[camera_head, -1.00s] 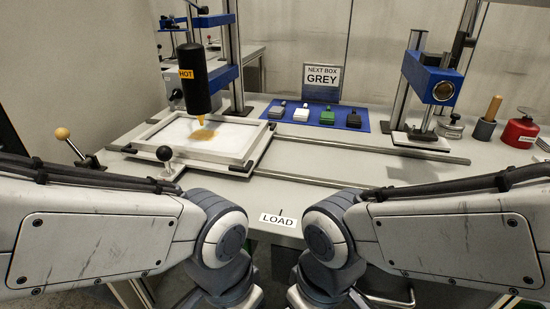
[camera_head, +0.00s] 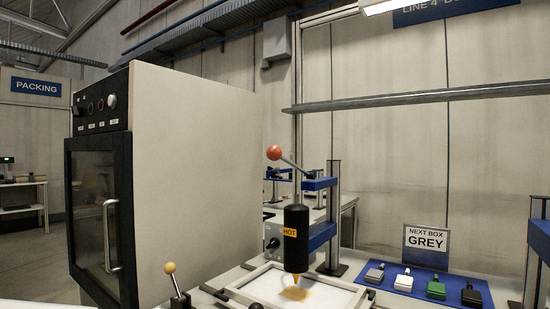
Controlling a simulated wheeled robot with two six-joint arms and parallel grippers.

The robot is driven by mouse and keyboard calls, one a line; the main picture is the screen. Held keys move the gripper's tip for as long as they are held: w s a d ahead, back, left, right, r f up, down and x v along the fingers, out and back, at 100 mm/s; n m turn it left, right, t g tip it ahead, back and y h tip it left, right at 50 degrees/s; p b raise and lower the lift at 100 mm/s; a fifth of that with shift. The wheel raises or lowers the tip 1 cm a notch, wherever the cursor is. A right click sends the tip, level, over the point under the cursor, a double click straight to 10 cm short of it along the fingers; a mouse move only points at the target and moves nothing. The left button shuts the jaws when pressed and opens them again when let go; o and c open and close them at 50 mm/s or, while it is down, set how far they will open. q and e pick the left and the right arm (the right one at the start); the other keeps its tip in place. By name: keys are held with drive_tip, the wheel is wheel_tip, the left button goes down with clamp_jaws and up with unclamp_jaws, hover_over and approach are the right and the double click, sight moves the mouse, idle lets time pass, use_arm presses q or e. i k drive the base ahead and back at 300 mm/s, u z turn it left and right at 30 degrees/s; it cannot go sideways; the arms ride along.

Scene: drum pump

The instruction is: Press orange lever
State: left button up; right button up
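A lever with an orange-red ball knob (camera_head: 274,153) rises from the blue bracket (camera_head: 318,184) at the top of the press, tilted up to the left. Below it hangs a black cylinder (camera_head: 296,238) marked HOT, its yellowish tip over an amber patch in the white framed tray (camera_head: 238,291). A second lever with a yellow-tan ball knob (camera_head: 170,268) stands at the lower left, in front of the oven. Neither of my grippers is in view.
A large oven cabinet (camera_head: 190,170) with a dark glass door stands left of the press. A blue mat (camera_head: 388,284) holds several small blocks behind the tray's right side, with a NEXT BOX GREY sign (camera_head: 426,239) behind it. A shelf rail (camera_head: 420,95) crosses the wall.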

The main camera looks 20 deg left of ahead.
sight(274, 153)
drive_tip(key=k, duration=1.35)
drive_tip(key=u, duration=0.7)
drive_tip(key=i, duration=1.8)
drive_tip(key=z, duration=0.6)
